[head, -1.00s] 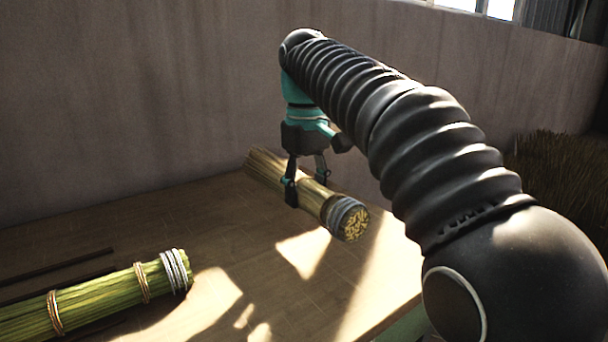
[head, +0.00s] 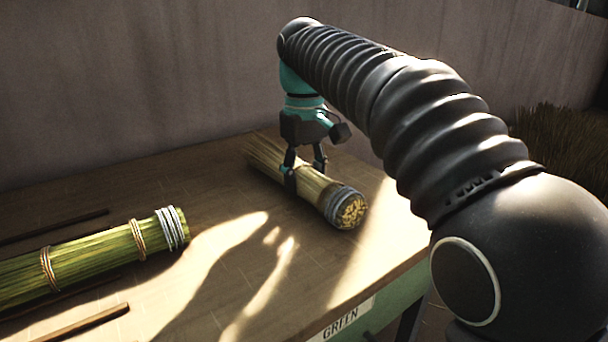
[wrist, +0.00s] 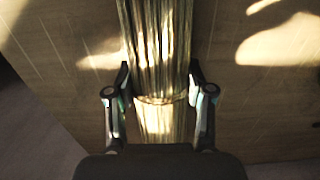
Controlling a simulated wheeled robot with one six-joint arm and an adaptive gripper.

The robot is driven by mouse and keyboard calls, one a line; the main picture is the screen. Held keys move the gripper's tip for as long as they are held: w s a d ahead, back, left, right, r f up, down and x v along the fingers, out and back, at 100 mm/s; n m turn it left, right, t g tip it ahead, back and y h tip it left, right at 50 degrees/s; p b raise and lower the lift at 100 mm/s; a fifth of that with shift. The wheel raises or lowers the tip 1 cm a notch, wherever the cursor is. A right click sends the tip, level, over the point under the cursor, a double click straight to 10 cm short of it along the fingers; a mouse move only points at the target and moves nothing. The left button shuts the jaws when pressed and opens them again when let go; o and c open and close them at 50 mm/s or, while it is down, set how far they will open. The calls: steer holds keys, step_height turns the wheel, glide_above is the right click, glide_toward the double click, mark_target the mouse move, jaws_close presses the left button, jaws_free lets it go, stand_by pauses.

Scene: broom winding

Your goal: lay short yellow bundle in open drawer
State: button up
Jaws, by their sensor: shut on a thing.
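The short yellow bundle (head: 316,190) is a pale straw bundle with grey binding round its near cut end. My gripper (head: 304,172) is shut across its middle, one finger on each side. In the wrist view the bundle (wrist: 158,50) runs lengthwise between the fingertips (wrist: 160,85), with a thin tie round it. The bundle is over the wooden table top; I cannot tell whether it touches it. A green panel with a label reading GREEN (head: 342,318) shows at the table's front edge. No open drawer interior is visible.
A thicker green bundle (head: 90,258) with orange and grey ties lies on the table (head: 190,290) at left. Dark thin strips (head: 50,228) and a brown strip (head: 85,322) lie near it. A wall stands behind the table. Dark bristly material (head: 560,145) is at right.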

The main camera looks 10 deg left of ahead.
steer(key=o, duration=1.3)
steer(key=shift+o, duration=0.2)
steer(key=shift+r, duration=3.75)
